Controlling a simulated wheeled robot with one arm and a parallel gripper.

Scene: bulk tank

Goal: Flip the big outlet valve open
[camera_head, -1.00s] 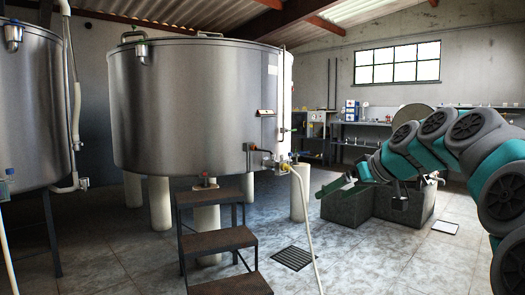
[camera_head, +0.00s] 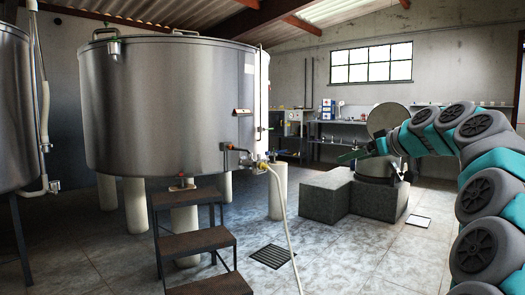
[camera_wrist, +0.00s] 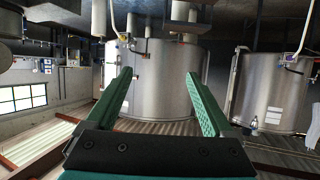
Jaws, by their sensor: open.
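The big steel tank (camera_head: 165,105) stands left of centre on pale legs. A pipe and valve fitting with yellow parts (camera_head: 262,165) sits at its lower right edge, with a pale hose (camera_head: 285,215) hanging from it. A small reddish fitting (camera_head: 182,182) shows under the tank, above the steps. I cannot tell the valve handle's position. My gripper (camera_head: 355,155) is to the right of the fitting and apart from it, in front of the back shelves. In the wrist view my gripper (camera_wrist: 160,75) has two green fingers wide apart, empty, with the upside-down tank (camera_wrist: 155,90) beyond.
Dark metal steps (camera_head: 195,244) stand in front of the tank. A second tank (camera_head: 14,110) is at the left edge. A grey block (camera_head: 325,195) stands right of the hose.

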